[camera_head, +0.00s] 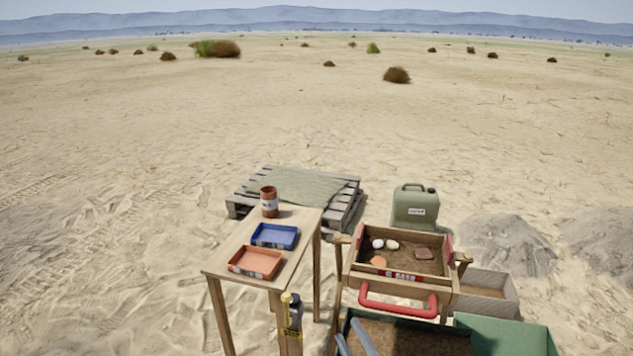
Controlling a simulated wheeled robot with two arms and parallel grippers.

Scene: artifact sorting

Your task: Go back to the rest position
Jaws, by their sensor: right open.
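My right gripper (346,329) shows only at the bottom edge, as two grey bars that look like its fingers. They are apart, with nothing visible between them. They show against the dark soil of a green bin (500,338), in front of the sieve box (451,290). Whether they touch the bin cannot be told. My left gripper is not in view. The wooden sieve box with a red handle (398,312) holds soil, two white pieces (384,244), an orange piece (378,262) and a reddish-brown piece (424,253).
A wooden table (225,258) at the left bears a blue tray (275,236), an orange tray (256,262) and a brown jar (269,202). A bottle-like thing (292,314) is by its leg. A pallet (345,208), green canister (415,207) and sand piles (507,243) stand behind.

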